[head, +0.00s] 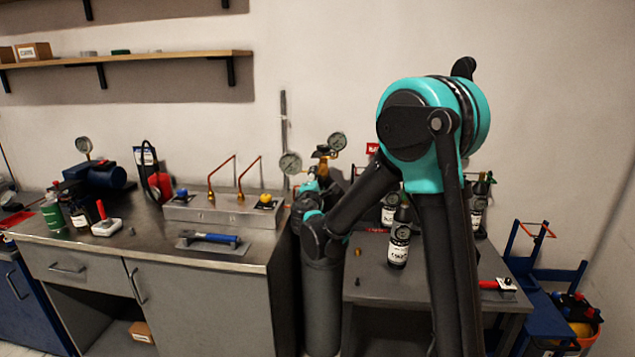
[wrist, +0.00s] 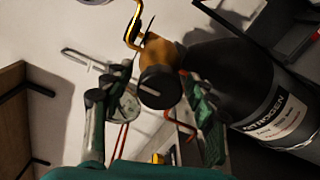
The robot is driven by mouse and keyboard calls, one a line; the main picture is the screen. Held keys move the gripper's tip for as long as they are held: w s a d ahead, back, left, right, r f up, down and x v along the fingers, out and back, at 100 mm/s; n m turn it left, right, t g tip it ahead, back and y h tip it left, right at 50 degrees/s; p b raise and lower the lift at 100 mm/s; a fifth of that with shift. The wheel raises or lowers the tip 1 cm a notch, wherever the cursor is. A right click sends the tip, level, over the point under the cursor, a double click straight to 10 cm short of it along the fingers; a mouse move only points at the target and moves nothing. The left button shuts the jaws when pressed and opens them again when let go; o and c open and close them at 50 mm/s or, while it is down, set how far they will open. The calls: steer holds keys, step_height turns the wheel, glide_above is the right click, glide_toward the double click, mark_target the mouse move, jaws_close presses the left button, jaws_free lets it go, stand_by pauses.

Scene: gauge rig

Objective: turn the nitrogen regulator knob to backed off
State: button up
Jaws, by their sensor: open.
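The nitrogen regulator (wrist: 168,55) is a brass body on the dark cylinder (wrist: 230,60), whose label reads NITROGEN. Its round black knob (wrist: 159,88) faces the wrist camera. My gripper (wrist: 156,85) is open, with one finger on each side of the knob in the picture; I cannot tell whether either finger touches it. A gauge (wrist: 129,105) shows partly behind the left finger. In the head view, the brass regulator (head: 323,155) stands above the cylinder (head: 322,290) with gauges (head: 290,163) beside it. My arm and gripper hide the knob there.
A steel bench (head: 150,245) stands left of the cylinder, with a burner panel (head: 222,210) and a blue-handled tool (head: 210,237). A side table (head: 430,290) with dark bottles (head: 399,245) stands to the right. The wall is close behind the regulator.

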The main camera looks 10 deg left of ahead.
steer(key=s, duration=1.2)
steer(key=shift+a, duration=0.2)
steer(key=s+d+f+m+g+h, duration=0.1)
steer(key=s+d+f+m+g, duration=0.2)
steer(key=d, duration=0.6)
steer(key=s+d+f+m+g+h, duration=0.2)
steer(key=d+f+m, duration=0.3)
steer(key=d, duration=0.3)
steer(key=s+d+f+m+g+h, duration=0.1)
steer(key=s+d+f+m+g, duration=0.15)
steer(key=d, duration=0.65)
steer(key=s+d+f+m+g+y, duration=0.1)
steer(key=s+f+m+g+y, duration=0.1)
steer(key=s+f+m, duration=0.3)
steer(key=s+d+f+m+g+y, duration=0.2)
steer(key=s+f+m+g, duration=0.2)
steer(key=s, duration=0.9)
step_height(320, 180, down, 2)
steer(key=shift+d+m+y, duration=0.25)
steer(key=shift+m+y, duration=0.05)
steer(key=shift+m, duration=0.35)
